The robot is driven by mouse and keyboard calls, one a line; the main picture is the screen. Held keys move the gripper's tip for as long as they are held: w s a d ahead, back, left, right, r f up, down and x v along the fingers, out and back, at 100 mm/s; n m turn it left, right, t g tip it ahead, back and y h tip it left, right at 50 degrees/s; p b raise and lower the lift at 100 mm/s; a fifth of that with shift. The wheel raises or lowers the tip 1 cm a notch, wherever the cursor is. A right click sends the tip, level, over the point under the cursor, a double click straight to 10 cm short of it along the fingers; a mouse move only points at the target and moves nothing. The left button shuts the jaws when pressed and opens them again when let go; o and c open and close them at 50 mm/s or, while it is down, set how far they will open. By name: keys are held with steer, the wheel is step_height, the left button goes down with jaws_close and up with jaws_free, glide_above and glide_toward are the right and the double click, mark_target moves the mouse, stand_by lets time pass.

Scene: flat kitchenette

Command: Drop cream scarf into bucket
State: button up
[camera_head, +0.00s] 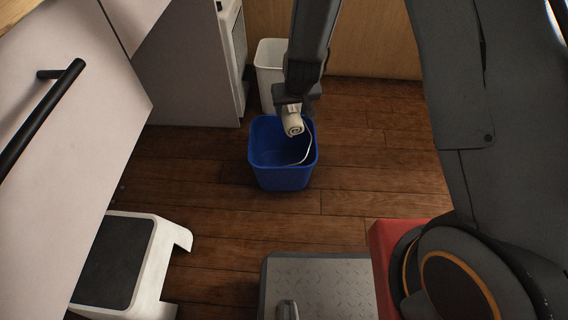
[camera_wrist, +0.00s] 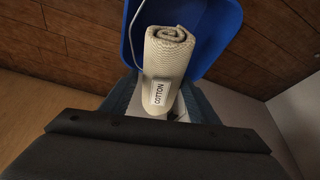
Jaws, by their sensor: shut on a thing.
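The cream scarf (camera_head: 293,126) is a tight roll held in my gripper (camera_head: 293,106), over the blue bucket (camera_head: 282,180). In the wrist view the scarf (camera_wrist: 167,62) shows its spiral end and a white label reading "COTTON". My gripper (camera_wrist: 158,100) is shut on the roll from both sides. The bucket (camera_wrist: 222,35) is open-topped and lies beyond the scarf in that view. Its thin wire handle hangs at the right side in the head view. The scarf hides part of the bucket's far rim. I cannot tell its exact height above the bucket.
A white bin (camera_head: 268,75) stands just behind the bucket, partly hidden by my arm. A white step stool with a dark top (camera_head: 115,262) is at the lower left. A cabinet front with a black handle (camera_head: 45,110) is at the left. Wooden floor (camera_head: 370,165) is clear to the right.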

steer(key=shift+w+a+f+b, duration=0.15)
steer(key=shift+a+f+b, duration=0.15)
steer(key=shift+f, duration=0.2)
steer(key=shift+w+a+f+b, duration=0.2)
steer(key=shift+f+b, duration=0.15)
steer(key=shift+f, duration=0.15)
step_height(320, 180, down, 6)
steer(key=b, duration=0.7)
steer(key=shift+r, duration=0.15)
steer(key=o, duration=1.2)
steer(key=shift+s+r, duration=0.1)
steer(key=shift+s, duration=0.05)
steer(key=shift+p+v, duration=2)
steer(key=shift+v, duration=1.8)
